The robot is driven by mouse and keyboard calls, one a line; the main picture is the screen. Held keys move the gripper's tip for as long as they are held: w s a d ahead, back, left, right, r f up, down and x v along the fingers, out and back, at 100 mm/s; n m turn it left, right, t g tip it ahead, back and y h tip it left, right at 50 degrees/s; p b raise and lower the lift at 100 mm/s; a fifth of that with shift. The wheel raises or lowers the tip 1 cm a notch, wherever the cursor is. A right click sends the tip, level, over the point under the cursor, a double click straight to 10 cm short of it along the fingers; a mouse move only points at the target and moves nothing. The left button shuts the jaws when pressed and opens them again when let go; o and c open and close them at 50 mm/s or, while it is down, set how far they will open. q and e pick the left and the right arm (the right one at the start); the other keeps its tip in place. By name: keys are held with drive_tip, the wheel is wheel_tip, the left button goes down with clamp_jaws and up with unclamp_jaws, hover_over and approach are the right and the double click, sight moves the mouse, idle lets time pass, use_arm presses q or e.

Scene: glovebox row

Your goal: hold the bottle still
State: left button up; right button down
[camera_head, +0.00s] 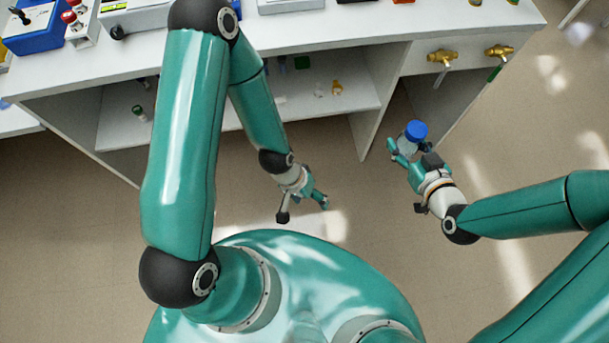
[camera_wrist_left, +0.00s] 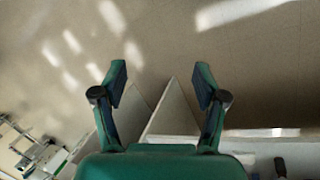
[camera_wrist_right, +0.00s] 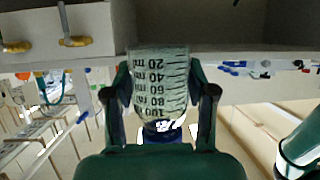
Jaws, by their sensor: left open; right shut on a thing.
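A clear bottle with a blue cap (camera_head: 415,131) is held in the air in front of the bench's right end. My right gripper (camera_head: 405,153) is shut on it. In the right wrist view the bottle (camera_wrist_right: 159,84) shows a printed scale with marks from 20 to 100 and sits between the two fingers, with the blue part at the lower end of the picture. My left gripper (camera_head: 303,203) hangs over the floor, left of the bottle and well apart from it. In the left wrist view its fingers (camera_wrist_left: 160,85) are spread with nothing between them.
A white bench (camera_head: 300,40) with a lower shelf (camera_head: 240,118) stands ahead, with instruments on top and small items on the shelf. Brass taps (camera_head: 442,58) are on its front right. The floor (camera_head: 80,220) between the bench and my base is clear.

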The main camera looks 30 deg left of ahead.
idle(0.3)
drive_tip(key=w+d+r+m+t+h, duration=0.1)
drive_tip(key=w+d+r+m+h, duration=0.1)
drive_tip(key=d+m+h, duration=0.2)
drive_tip(key=w+d+r+m+t+h, duration=0.1)
drive_tip(key=w+d+m+t+h, duration=0.1)
drive_tip(key=d, duration=0.9)
drive_tip(key=w+m+h, duration=0.1)
drive_tip(key=m+h, duration=0.1)
drive_tip(key=shift+d+r+h, duration=0.2)
drive_tip(key=shift+r+h, duration=0.1)
drive_tip(key=shift+r, duration=0.05)
drive_tip(key=shift+w, duration=0.1)
